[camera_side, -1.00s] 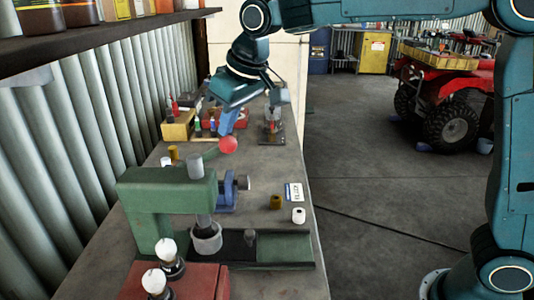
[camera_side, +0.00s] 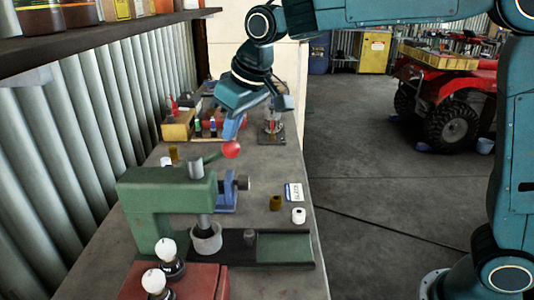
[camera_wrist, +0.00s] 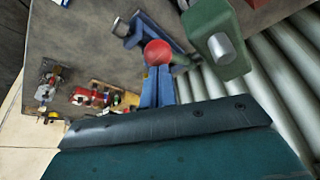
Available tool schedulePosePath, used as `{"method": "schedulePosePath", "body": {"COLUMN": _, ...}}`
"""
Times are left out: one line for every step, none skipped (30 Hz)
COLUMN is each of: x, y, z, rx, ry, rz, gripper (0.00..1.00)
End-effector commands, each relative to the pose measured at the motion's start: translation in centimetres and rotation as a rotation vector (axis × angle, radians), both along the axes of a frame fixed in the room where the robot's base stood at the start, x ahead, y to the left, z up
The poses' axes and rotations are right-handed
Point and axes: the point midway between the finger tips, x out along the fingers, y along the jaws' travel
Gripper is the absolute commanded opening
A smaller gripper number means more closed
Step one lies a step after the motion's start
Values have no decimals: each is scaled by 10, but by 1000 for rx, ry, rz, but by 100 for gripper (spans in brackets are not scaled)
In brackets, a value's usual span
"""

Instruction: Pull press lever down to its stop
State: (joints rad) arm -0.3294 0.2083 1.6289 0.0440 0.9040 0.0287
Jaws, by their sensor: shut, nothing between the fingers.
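The green press (camera_side: 170,192) stands on the bench in the side view, and part of it shows in the wrist view (camera_wrist: 218,38). Its lever ends in a red ball knob (camera_side: 231,149), and the lever bar runs left from the knob to the press head. My gripper (camera_side: 230,136) is shut and empty, pointing down with its blue fingertips at the knob's top. In the wrist view the red knob (camera_wrist: 157,52) sits right at the tips of my fingers (camera_wrist: 157,75). Whether they touch it is hard to tell.
A blue vise-like fixture (camera_side: 228,190) stands behind the press. White-topped items (camera_side: 165,248) stand in front. A yellow bin (camera_side: 178,126) is at the back.

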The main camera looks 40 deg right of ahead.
Motion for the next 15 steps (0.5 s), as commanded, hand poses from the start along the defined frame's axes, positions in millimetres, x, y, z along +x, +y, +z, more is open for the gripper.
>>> {"method": "schedulePosePath", "body": {"x": -1, "y": 0, "z": -4, "rx": -1, "ry": 6, "rz": 2, "gripper": 0}}
{"method": "schedulePosePath", "body": {"x": -1, "y": 0, "z": -5, "rx": -2, "ry": 6, "rz": 3, "gripper": 0}}
{"method": "schedulePosePath", "body": {"x": -1, "y": 0, "z": -6, "rx": -2, "ry": 6, "rz": 3, "gripper": 0}}
{"method": "schedulePosePath", "body": {"x": -2, "y": -1, "z": -7, "rx": -2, "ry": 6, "rz": 3, "gripper": 0}}
{"method": "schedulePosePath", "body": {"x": -2, "y": -1, "z": -8, "rx": -2, "ry": 6, "rz": 3, "gripper": 0}}
{"method": "schedulePosePath", "body": {"x": -2, "y": -1, "z": -9, "rx": -2, "ry": 6, "rz": 3, "gripper": 0}}
{"method": "schedulePosePath", "body": {"x": -2, "y": -1, "z": -10, "rx": -2, "ry": 6, "rz": 3, "gripper": 0}}
{"method": "schedulePosePath", "body": {"x": -3, "y": -2, "z": -10, "rx": -2, "ry": 6, "rz": 3, "gripper": 0}}
{"method": "schedulePosePath", "body": {"x": -3, "y": -2, "z": -11, "rx": -1, "ry": 5, "rz": 4, "gripper": 0}}
{"method": "schedulePosePath", "body": {"x": -3, "y": -2, "z": -12, "rx": -1, "ry": 5, "rz": 4, "gripper": 0}}
{"method": "schedulePosePath", "body": {"x": -3, "y": -2, "z": -12, "rx": -1, "ry": 5, "rz": 4, "gripper": 0}}
{"method": "schedulePosePath", "body": {"x": -3, "y": -2, "z": -12, "rx": -1, "ry": 5, "rz": 4, "gripper": 0}}
{"method": "schedulePosePath", "body": {"x": -3, "y": -2, "z": -13, "rx": -1, "ry": 5, "rz": 4, "gripper": 0}}
{"method": "schedulePosePath", "body": {"x": -3, "y": -2, "z": -13, "rx": -1, "ry": 5, "rz": 4, "gripper": 0}}
{"method": "schedulePosePath", "body": {"x": -3, "y": -2, "z": -13, "rx": -1, "ry": 5, "rz": 4, "gripper": 0}}
